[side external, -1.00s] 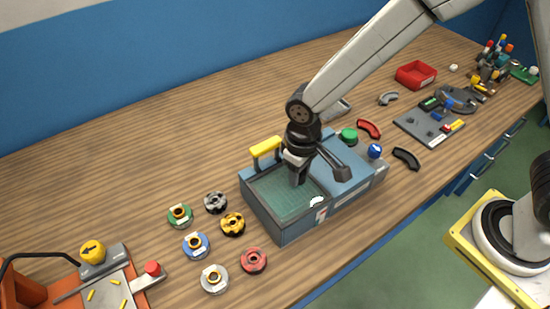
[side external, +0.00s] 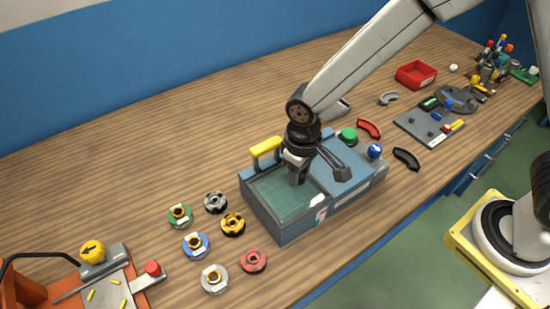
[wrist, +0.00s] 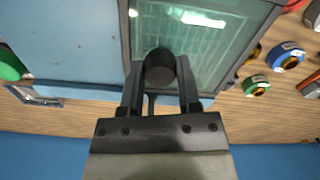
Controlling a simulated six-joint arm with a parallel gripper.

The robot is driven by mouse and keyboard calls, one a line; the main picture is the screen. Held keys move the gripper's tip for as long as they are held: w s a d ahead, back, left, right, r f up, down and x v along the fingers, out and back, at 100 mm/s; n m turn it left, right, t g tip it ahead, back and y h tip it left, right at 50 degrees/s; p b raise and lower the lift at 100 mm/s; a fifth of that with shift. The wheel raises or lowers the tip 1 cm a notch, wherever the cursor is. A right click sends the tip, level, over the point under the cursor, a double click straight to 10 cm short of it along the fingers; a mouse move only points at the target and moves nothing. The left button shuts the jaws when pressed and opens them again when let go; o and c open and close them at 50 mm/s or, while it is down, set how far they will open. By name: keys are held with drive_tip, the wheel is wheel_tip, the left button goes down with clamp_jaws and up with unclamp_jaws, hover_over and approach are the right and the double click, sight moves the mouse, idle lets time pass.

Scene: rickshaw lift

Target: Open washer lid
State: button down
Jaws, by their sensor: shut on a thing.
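The washer (side external: 335,205) is a blue-grey box on the bench, with a clear greenish lid (side external: 275,193) over its left part. A yellow handle (side external: 265,147) stands at its back edge. My gripper (side external: 298,178) is at the right side of the lid. In the wrist view, my gripper (wrist: 160,92) is shut on a round black knob (wrist: 160,65) at the edge of the lid (wrist: 205,55). A grid pattern shows through the lid. I cannot tell whether the lid is raised.
A green button (side external: 348,134) and a blue knob (side external: 374,151) sit at the washer's right end. Several coloured round parts (side external: 232,224) lie to its left. The bench behind the washer is clear.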

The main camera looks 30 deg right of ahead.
idle(0.3)
drive_tip(key=d, duration=1.3)
drive_tip(key=shift+d, duration=0.15)
drive_tip(key=shift+c, duration=2.2)
unclamp_jaws()
drive_tip(key=shift+d, duration=0.1)
drive_tip(key=shift+o, duration=0.7)
drive_tip(key=shift+r, duration=0.15)
wheel_tip(320, 180, up, 8)
drive_tip(key=shift+f, duration=0.2)
